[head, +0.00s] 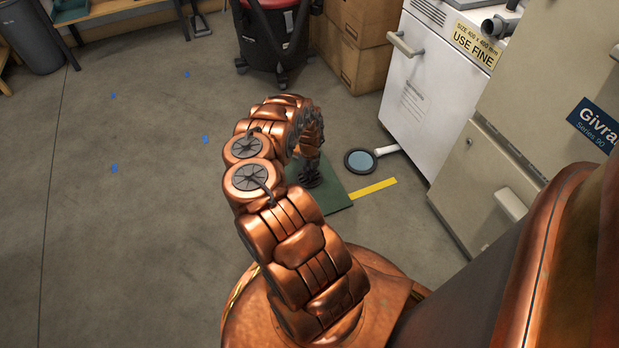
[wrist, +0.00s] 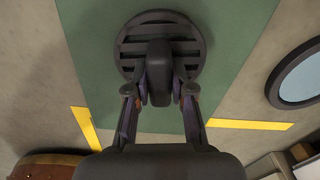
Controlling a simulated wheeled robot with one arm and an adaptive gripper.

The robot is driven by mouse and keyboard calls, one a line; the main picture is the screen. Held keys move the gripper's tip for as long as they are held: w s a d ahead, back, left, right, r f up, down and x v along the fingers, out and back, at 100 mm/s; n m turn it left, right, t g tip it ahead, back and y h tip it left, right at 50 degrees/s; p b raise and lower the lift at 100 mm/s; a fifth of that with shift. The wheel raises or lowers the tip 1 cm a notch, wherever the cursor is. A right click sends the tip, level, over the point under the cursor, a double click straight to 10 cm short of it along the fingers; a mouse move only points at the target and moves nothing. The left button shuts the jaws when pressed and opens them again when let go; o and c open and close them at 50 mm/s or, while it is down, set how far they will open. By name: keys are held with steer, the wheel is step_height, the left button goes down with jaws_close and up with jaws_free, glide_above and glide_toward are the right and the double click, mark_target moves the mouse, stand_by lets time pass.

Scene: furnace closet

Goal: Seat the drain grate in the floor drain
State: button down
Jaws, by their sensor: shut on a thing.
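The drain grate (wrist: 130,45) is a round dark disc with slots and a thick dark upright grip (wrist: 160,72) in its middle. My gripper (wrist: 160,92) is shut on that grip, with a finger on each side. The grate is over the green mat (wrist: 90,25); I cannot tell whether it touches the mat. In the head view my arm mostly hides the grate and gripper (head: 309,178). The floor drain (head: 360,161), a dark ring around a pale blue round opening, is to the right of the mat. It also shows at the wrist view's right edge (wrist: 303,76).
A white pipe (head: 387,151) runs from the white cabinet (head: 425,90) to the drain's rim. A yellow floor strip (head: 374,188) lies beside the mat (head: 338,201). A beige unit (head: 470,190) stands at the right. Cardboard boxes (head: 350,45) and a vacuum (head: 272,35) stand behind.

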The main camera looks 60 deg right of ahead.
mark_target(309, 170)
steer(key=shift+r+p, duration=0.95)
steer(key=shift+r, duration=0.1)
stand_by(0.4)
steer(key=c, duration=1.7)
jaws_free()
jaws_close()
steer(key=shift+r+p, duration=1.9)
steer(key=shift+r, duration=0.1)
steer(key=shift+w, duration=0.1)
